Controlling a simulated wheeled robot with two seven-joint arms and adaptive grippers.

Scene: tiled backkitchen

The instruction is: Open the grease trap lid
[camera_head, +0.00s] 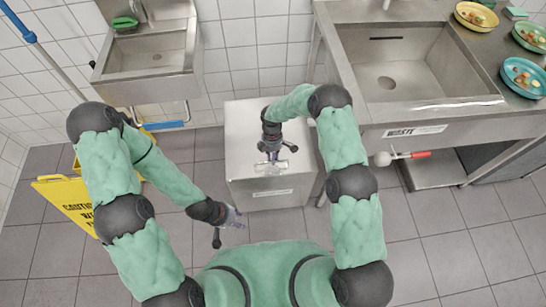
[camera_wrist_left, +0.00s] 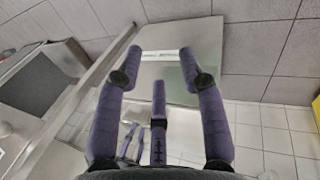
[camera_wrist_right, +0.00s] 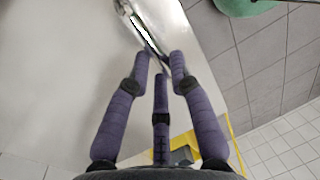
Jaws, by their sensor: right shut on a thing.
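The grease trap (camera_head: 240,150) is a steel box on the floor between the two sinks, with a label on its front. Its flat top lid (camera_head: 245,115) looks closed. My right gripper (camera_head: 271,165) is over the front part of the lid. In the right wrist view its fingers (camera_wrist_right: 160,57) are close together on a shiny metal handle (camera_wrist_right: 141,27); the fingers partly hide it. My left gripper (camera_head: 237,217) is low in front of the box's left side. In the left wrist view its fingers (camera_wrist_left: 161,53) are spread and empty, facing the grease trap (camera_wrist_left: 205,45).
A small hand sink (camera_head: 150,55) stands at the back left. A large sink counter (camera_head: 420,75) with plates of food scraps is at the right. A yellow caution sign (camera_head: 65,198) stands at the left. The tiled floor at lower right is clear.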

